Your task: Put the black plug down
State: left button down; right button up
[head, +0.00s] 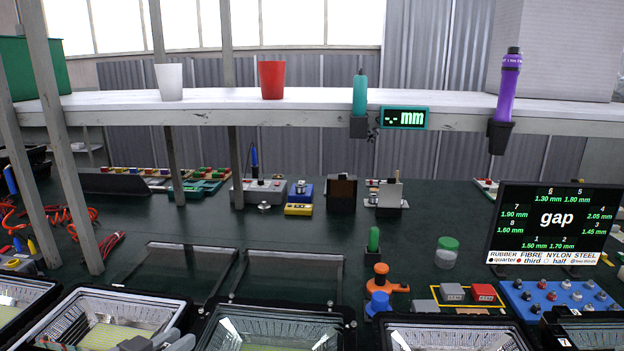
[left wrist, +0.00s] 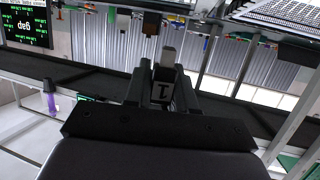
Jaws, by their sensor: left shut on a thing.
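My left gripper (head: 160,342) shows only in part at the bottom left edge of the head view, low over the front housings. In the left wrist view my left gripper (left wrist: 164,75) is shut on a small dark piece, the black plug (left wrist: 167,60). Its upper face looks grey there, and the fingers hide most of it. The plug appears held clear of the bench, but its height is hard to tell. It cannot be made out in the head view. My right gripper is in neither view.
Floodlight housings (head: 275,323) line the front edge. A green-lidded jar (head: 446,253), an orange stand (head: 381,277), a blue tray (head: 519,304) and a gap display (head: 556,222) stand to the right. Shelf posts (head: 62,150) rise at the left. Dark bench (head: 320,225) is free mid-picture.

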pick_arm(q)
jog(key=s+d+f+n+y, duration=0.2)
jog(key=s+n+y, duration=0.1)
jog(key=s, duration=0.7)
jog(key=shift+d+f+n+t+y, duration=0.25)
jog(key=shift+n+t+y, duration=0.15)
jog(key=shift+y, duration=0.5)
